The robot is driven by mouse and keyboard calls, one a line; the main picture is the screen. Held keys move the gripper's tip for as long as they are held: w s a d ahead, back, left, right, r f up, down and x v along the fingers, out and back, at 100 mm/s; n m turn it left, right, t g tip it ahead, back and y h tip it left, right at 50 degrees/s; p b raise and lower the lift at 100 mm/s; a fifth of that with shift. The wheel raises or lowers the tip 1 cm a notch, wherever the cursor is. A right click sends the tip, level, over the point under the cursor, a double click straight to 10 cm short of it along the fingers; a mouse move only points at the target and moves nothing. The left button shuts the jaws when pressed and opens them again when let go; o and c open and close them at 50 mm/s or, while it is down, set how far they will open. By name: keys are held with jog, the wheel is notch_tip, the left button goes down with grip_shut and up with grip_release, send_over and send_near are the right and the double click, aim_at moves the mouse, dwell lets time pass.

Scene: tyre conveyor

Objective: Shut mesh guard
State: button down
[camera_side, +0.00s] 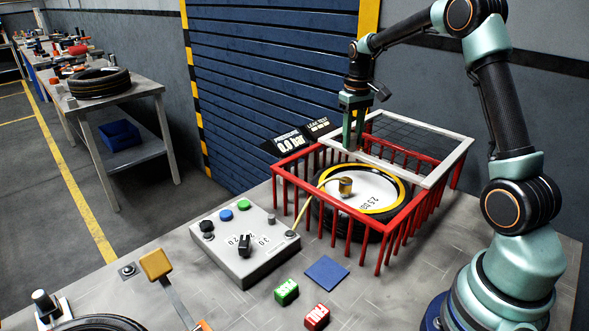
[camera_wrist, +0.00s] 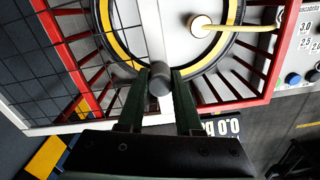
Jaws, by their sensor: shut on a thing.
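The mesh guard (camera_side: 453,157) is a pale frame with dark wire mesh. It lies flat on top of the red cage (camera_side: 408,212) and covers only its back part; the front part is uncovered. My gripper (camera_side: 352,143) points down at the left end of the guard's front bar. In the wrist view my gripper (camera_wrist: 160,84) is shut on the grey knob (camera_wrist: 159,82) of the guard, with a finger on each side. The guard's pale front bar (camera_wrist: 151,28) and its mesh also show there. A tyre (camera_side: 323,218) with a yellow ring lies inside the cage.
A yellow hose (camera_side: 301,209) runs from a brass fitting (camera_side: 345,186) on the wheel over the cage to the control box (camera_side: 245,250). Pressure displays (camera_side: 290,141) stand behind the cage. A green block (camera_side: 286,291), a red block (camera_side: 317,317) and a blue pad (camera_side: 326,273) lie in front.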

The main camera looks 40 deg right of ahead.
jog(key=a, duration=1.8)
jog(key=c, duration=0.6)
grip_release()
jog(key=shift+d, duration=0.1)
notch_tip(320, 180, up, 12)
jog(key=shift+r, duration=0.1)
jog(key=s+a+f+n+t, duration=0.1)
jog(key=s+t, duration=0.1)
jog(key=s, duration=0.2)
jog(key=s+f+n+t, duration=0.1)
jog(key=s, duration=0.4)
jog(key=s+a+f+n+t, duration=0.1)
jog(key=s+t, duration=0.1)
jog(key=s, duration=0.3)
jog(key=shift+s+a+t, duration=0.25)
jog(key=shift+a+t, duration=0.05)
